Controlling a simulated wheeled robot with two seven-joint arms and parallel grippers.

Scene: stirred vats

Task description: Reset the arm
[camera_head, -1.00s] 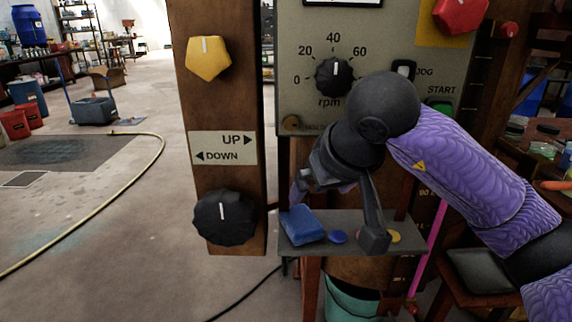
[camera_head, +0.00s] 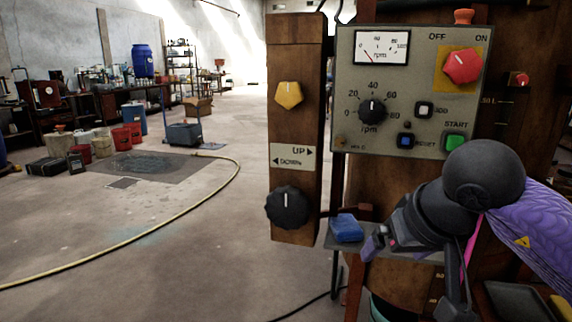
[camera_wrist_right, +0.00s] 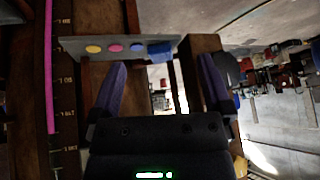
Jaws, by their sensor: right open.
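My right arm comes in from the right in the head view, with a purple patterned sleeve and dark joints. My right gripper (camera_head: 410,274) is open and empty, in front of the small grey shelf (camera_head: 335,236) and below the control panel (camera_head: 348,95). In the right wrist view its two purple fingers stand wide apart, with nothing between them (camera_wrist_right: 163,82). The shelf also shows beyond the fingers there (camera_wrist_right: 75,47), holding a blue block (camera_wrist_right: 160,48) and yellow, pink and blue discs. In the head view the arm hides the discs. My left gripper is not in view.
The panel carries a red switch (camera_head: 462,66), an rpm dial (camera_head: 372,110), a blue reset button (camera_head: 405,140) and a green start button (camera_head: 454,142). A wooden post (camera_head: 297,50) holds a yellow knob (camera_head: 289,94) and a black knob (camera_head: 287,207). Open floor lies left, crossed by a hose (camera_head: 150,230).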

